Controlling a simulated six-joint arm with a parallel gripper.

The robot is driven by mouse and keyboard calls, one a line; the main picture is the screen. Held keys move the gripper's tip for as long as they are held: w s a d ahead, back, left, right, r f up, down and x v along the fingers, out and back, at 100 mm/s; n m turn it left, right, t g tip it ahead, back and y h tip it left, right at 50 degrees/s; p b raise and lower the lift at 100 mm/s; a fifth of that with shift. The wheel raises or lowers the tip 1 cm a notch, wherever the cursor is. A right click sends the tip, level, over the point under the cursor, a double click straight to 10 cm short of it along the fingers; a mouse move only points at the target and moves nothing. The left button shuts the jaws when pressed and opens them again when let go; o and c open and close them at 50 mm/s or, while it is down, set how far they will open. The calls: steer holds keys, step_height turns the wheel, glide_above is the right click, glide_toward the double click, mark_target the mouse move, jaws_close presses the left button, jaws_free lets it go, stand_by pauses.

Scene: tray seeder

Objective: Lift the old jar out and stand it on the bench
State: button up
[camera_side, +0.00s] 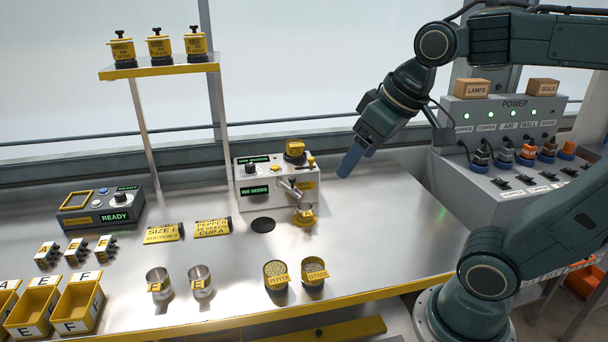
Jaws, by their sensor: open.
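Three yellow jars stand on a raised shelf (160,66). Two metal cups (200,281) and two seed tins, pepper (276,277) and lettuce (314,272), stand near the front edge. A power console (500,120) stands right. The bench (390,222) is clear right of the seeder.

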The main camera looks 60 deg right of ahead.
steer(key=w+d+r+m, duration=0.1)
steer(key=w+d+r, duration=0.15)
steer(key=w, duration=0.25)
steer(key=w+d+r, duration=0.1)
steer(key=w+d, duration=0.2)
steer(key=w, duration=0.3)
steer(key=m+g+h, duration=0.1)
steer(key=m+h, duration=0.1)
steer(key=m, duration=0.2)
glide_above(296, 144)
steer(key=s, duration=0.3)
step_height(296, 144, down, 10)
steer(key=r, duration=0.1)
steer(key=shift+s+a+f+x, duration=0.1)
steer(key=shift+a+x, duration=0.05)
steer(key=shift+x, duration=2.2)
steer(key=shift+s+a+f+x, duration=0.1)
steer(key=shift+a+x, duration=0.05)
steer(key=shift+x, duration=2.2)
steer(key=shift+s+a+f+x, duration=0.1)
steer(key=shift+a+x, duration=0.1)
steer(key=shift+x, duration=2.15)
steer(key=shift+r, duration=0.1)
steer(key=c, duration=1.1)
